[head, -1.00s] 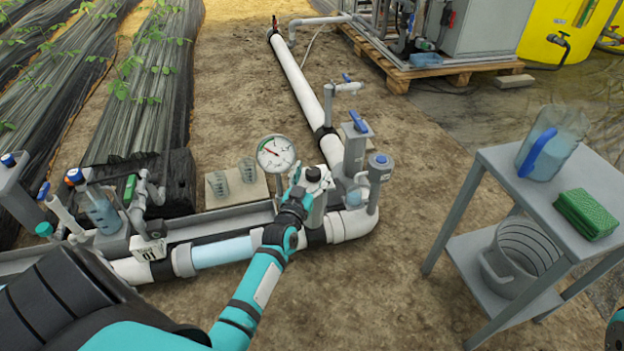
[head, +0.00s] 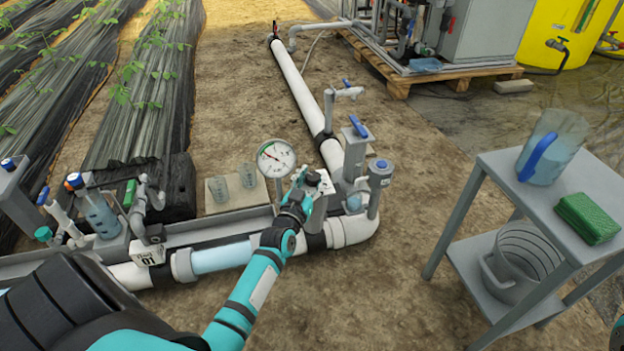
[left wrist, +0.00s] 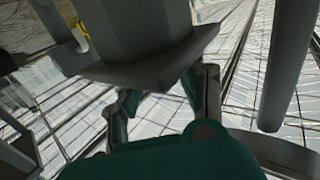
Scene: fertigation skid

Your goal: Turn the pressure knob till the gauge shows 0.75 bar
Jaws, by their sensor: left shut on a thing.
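The round white pressure gauge (head: 276,158) stands on the pipe assembly in the head view, with a green band at its upper left. Its needle and numbers are too small to read surely. The dark pressure knob (head: 313,178) is just right of the gauge, on the grey regulator body. My left gripper (head: 302,186) is shut on the knob from the front and partly hides it. In the left wrist view, the teal gripper body (left wrist: 165,155) fills the bottom, close below a grey block (left wrist: 135,40); the knob cannot be made out there.
Blue-handled valves (head: 357,128) and grey pipe fittings stand close right of the knob. Two small cups on a slab (head: 207,197) lie left of the gauge. A grey table (head: 492,170) with a jug (head: 548,150) and green sponge (head: 588,218) is at right. Bare soil lies between.

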